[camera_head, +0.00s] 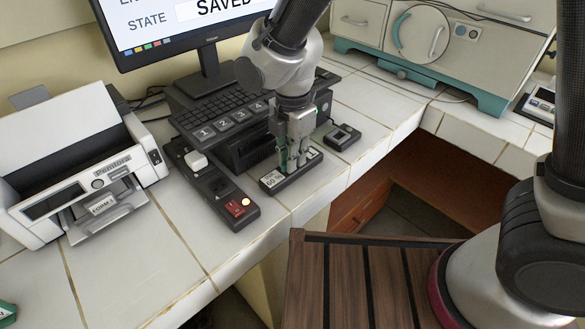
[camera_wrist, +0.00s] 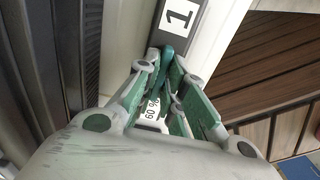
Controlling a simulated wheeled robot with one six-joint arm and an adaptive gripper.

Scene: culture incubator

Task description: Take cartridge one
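Cartridge one is a low, dark, bar-shaped block (camera_head: 291,179) lying on the white tiled counter, with a white "60 %" label at its near end. In the wrist view, a large white "1" label (camera_wrist: 178,17) shows on its dark top, and the "60 %" label shows between my finger links. My gripper (camera_head: 292,163) points down over the cartridge's middle. Its fingers (camera_wrist: 165,57) draw together at the tips, with a narrow dark teal piece between them. They look shut on the cartridge's top part; the exact contact is partly hidden.
A dark device with slots numbered 1 to 4 (camera_head: 228,124) stands left of the cartridge. A control strip with a red switch (camera_head: 234,206) lies in front of it. A small dark box (camera_head: 343,136) sits to the right. A printer (camera_head: 75,170) stands far left. The counter edge is close.

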